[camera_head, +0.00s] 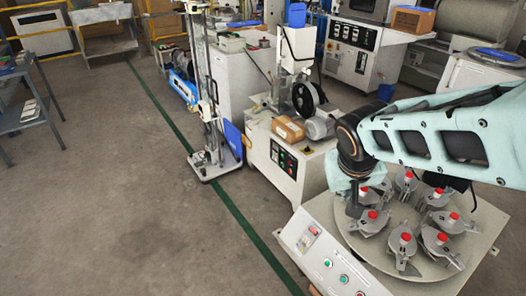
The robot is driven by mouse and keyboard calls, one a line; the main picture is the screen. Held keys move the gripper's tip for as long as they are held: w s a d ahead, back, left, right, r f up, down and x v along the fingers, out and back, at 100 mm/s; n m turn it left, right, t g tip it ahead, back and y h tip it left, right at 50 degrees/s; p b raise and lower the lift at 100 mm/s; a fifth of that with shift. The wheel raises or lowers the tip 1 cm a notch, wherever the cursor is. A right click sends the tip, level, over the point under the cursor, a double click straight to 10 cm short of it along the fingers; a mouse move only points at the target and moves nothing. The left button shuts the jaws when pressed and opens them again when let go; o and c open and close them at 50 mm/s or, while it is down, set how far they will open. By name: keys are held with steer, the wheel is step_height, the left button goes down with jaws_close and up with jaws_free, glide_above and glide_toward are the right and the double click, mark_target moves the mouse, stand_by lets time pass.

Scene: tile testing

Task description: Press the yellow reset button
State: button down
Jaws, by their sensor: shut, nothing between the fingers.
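My gripper (354,209) points down from the wrist of my arm, at the left rim of a round turntable with red-topped clamps. It is shut and empty, and its tips are small and dark in this view. The sloped control panel (305,253) of the turntable machine is in front and to the left of my gripper.
The turntable (440,268) bears several metal clamps. A white machine (268,139) with its own button panel (284,160) and a cardboard box (288,129) stands behind. A wheeled stand (214,162) is further left.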

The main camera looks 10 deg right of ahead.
steer(key=w+d+h+p, duration=0.1)
steer(key=w+d, duration=0.2)
steer(key=d, duration=0.2)
steer(key=w+a+f+n+t+b, duration=0.1)
steer(key=w+a+f+n+b, duration=0.1)
steer(key=w+f, duration=0.5)
steer(key=w+a+f+n+t+y+b, duration=0.1)
steer(key=w+a+f+b, duration=0.15)
steer(key=w+f, duration=0.6)
steer(key=w+a+f+n+t+y+b, duration=0.1)
steer(key=w+a+f+n+t, duration=0.15)
steer(key=w+f, duration=0.55)
step_height(320, 180, down, 20)
steer(key=a+t+y+b, duration=0.1)
steer(key=a+b, duration=0.2)
steer(key=s+f+m+t+b, duration=0.1)
steer(key=s+f, duration=0.1)
steer(key=f, duration=0.5)
steer(key=s+d+f+m+h, duration=0.1)
steer(key=s+f+m, duration=0.1)
steer(key=f, duration=0.4)
steer(key=shift+s+f+t+h+b, duration=0.3)
steer(key=shift+s+f+t+b, duration=0.05)
steer(key=shift+s, duration=0.5)
steer(key=shift+d, duration=0.1)
